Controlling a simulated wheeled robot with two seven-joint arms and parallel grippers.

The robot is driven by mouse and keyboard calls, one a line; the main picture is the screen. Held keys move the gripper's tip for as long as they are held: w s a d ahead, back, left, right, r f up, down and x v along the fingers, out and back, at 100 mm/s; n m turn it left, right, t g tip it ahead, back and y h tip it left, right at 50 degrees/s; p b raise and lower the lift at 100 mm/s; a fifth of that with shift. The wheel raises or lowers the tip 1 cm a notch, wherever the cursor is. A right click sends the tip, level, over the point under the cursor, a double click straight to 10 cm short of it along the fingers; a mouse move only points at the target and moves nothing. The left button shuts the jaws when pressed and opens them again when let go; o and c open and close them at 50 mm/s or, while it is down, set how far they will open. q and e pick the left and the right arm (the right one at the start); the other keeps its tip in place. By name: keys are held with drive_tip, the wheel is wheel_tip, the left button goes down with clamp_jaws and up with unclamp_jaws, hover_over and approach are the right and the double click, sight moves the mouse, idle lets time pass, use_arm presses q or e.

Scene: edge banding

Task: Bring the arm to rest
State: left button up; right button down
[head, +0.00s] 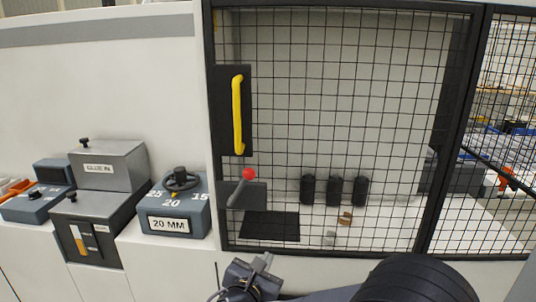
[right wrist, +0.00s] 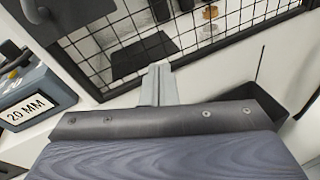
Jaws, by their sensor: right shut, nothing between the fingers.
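My right gripper (head: 262,263) shows at the bottom centre of the head view, below the mesh door's lower frame. In the right wrist view its fingers (right wrist: 158,82) are together with nothing between them. They point toward the mesh door (right wrist: 120,50), and I cannot tell how near they are. My left gripper is in neither view.
The closed-looking mesh door has a yellow handle (head: 238,115). A lever with a red knob (head: 249,174) is beside its lower left. A 20 MM dial box (head: 175,208) and a grey glue unit (head: 105,168) stand on the left ledge. Black rollers (head: 333,190) stand behind the mesh.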

drive_tip(key=s+d+f+m+g, duration=0.1)
drive_tip(key=s+d+m+g, duration=0.2)
drive_tip(key=d+m, duration=0.35)
drive_tip(key=s+d+f+m+g, duration=0.1)
drive_tip(key=s+d+m+g, duration=0.25)
drive_tip(key=d, duration=0.55)
drive_tip(key=s+d+f+m+g, duration=0.2)
drive_tip(key=s+d+m+g, duration=0.15)
drive_tip(key=d, duration=0.45)
drive_tip(key=s+m+y, duration=0.8)
drive_tip(key=s+m, duration=0.9)
drive_tip(key=m, duration=0.1)
drive_tip(key=shift+s+a+r+t+y, duration=0.15)
drive_tip(key=shift+a+r+t+y, duration=0.15)
drive_tip(key=shift+a, duration=0.15)
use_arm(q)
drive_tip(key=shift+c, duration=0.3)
